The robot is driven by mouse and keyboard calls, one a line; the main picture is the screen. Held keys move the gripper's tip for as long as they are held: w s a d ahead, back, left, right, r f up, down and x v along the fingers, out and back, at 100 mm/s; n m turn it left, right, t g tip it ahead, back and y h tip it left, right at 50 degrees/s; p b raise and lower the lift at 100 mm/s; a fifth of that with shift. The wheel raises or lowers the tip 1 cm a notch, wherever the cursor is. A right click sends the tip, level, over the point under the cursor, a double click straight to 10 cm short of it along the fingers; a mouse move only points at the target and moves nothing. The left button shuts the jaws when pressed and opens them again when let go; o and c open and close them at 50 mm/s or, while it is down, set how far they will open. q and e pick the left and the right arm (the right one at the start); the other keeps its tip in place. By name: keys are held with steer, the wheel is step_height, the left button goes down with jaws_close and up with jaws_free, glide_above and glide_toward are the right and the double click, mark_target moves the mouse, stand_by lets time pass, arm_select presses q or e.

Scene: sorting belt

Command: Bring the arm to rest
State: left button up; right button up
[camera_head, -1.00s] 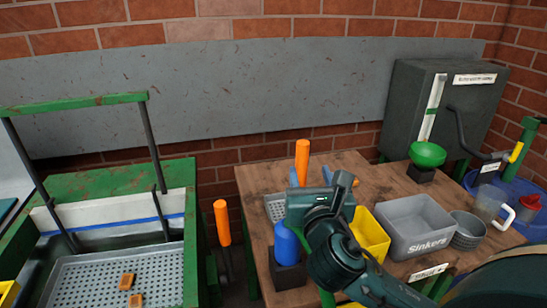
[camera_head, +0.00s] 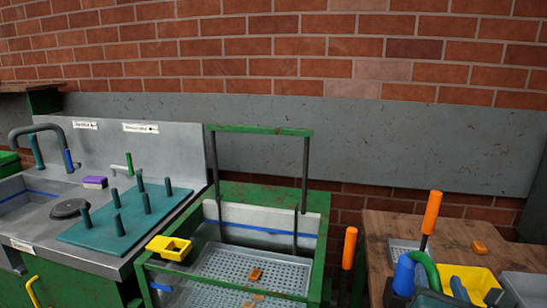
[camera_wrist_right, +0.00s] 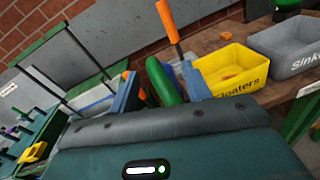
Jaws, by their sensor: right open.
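My right gripper (camera_head: 476,288) is at the bottom right of the head view, in front of the yellow bin (camera_head: 474,274) at the wooden table. Its jaws are open; in the right wrist view the two blue fingers (camera_wrist_right: 158,82) stand apart. A green curved piece (camera_wrist_right: 163,78) shows between them in that picture; I cannot tell whether it touches them. It also shows in the head view beside a blue bottle (camera_head: 404,275). The right arm itself is mostly out of the head view. My left gripper is not in view.
The wooden table (camera_head: 390,226) holds an upright orange handle (camera_head: 431,212), an orange block (camera_head: 480,247) and a grey bin (camera_wrist_right: 292,45). A green-framed basin (camera_head: 262,196) with a perforated tray stands left. Further left are a pegged teal board (camera_head: 100,232) and a sink.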

steer(key=s+a+f+m+g+y+p, duration=0.1)
steer(key=a+f+m+g+y, duration=0.15)
steer(key=f+m, duration=0.4)
steer(key=s+a+f+m+g+y+p, duration=0.1)
steer(key=s+a+f+m+y, duration=0.2)
steer(key=f, duration=0.6)
steer(key=s+a+f+m+g+y, duration=0.1)
steer(key=s+a+f+m, duration=0.3)
steer(key=m, duration=0.4)
steer(key=s+a+f+m+g+y+p, duration=0.1)
steer(key=s+a+f+m, duration=0.3)
steer(key=m, duration=0.5)
steer(key=shift+s+f+y, duration=0.55)
steer(key=shift+s+y, duration=0.2)
steer(key=shift+y, duration=0.1)
